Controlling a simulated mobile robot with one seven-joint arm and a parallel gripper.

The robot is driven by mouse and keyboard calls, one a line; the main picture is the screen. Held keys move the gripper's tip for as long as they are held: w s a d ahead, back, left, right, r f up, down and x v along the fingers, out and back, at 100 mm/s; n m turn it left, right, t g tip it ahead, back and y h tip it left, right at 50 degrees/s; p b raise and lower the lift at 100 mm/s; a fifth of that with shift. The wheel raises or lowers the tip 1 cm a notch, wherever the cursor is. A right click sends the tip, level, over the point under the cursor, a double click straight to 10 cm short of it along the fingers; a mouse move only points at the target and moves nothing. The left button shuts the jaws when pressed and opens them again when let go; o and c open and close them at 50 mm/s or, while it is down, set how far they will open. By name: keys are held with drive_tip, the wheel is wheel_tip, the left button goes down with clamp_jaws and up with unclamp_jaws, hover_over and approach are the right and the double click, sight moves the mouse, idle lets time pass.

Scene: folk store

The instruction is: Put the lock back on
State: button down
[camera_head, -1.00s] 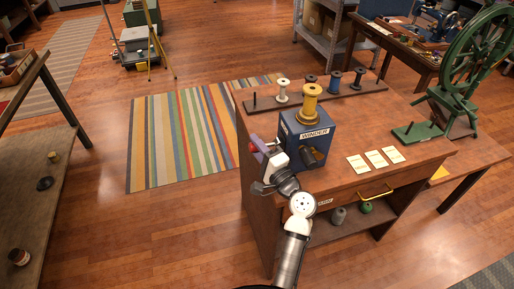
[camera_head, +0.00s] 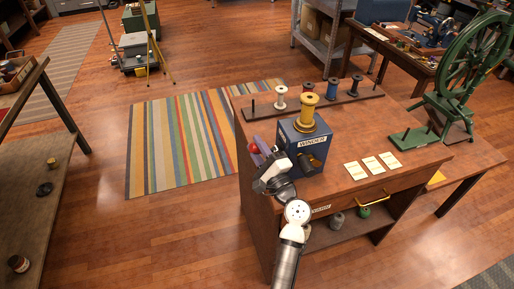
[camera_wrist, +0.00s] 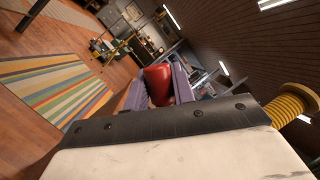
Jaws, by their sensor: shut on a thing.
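The blue winder (camera_head: 290,151), labelled WINDER, stands on the near left part of the wooden bench. A large yellow spool (camera_head: 307,112) sits upright on top of it. A dark piece (camera_head: 309,161) is on its front face. My gripper (camera_head: 256,149) is at the winder's left side, shut on a red knob (camera_head: 253,149). In the wrist view the red knob (camera_wrist: 158,84) sits between the purple fingers. It looks like the winder's crank knob, but its link to the winder is hidden. I cannot make out a separate lock. The yellow spool's edge (camera_wrist: 290,106) shows at right.
A rack (camera_head: 340,103) with several small spools lies behind the winder. Three cards (camera_head: 373,165) lie to its right, then a green stand (camera_head: 413,137) and a green spinning wheel (camera_head: 468,60). A drawer with a yellow handle (camera_head: 372,199) is below.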

drive_tip(key=c, duration=1.2)
unclamp_jaws()
drive_tip(key=shift+o, duration=0.2)
drive_tip(key=b+v, duration=0.5)
drive_tip(key=v, duration=0.8)
drive_tip(key=shift+s+d, duration=0.25)
drive_tip(key=shift+s, duration=0.1)
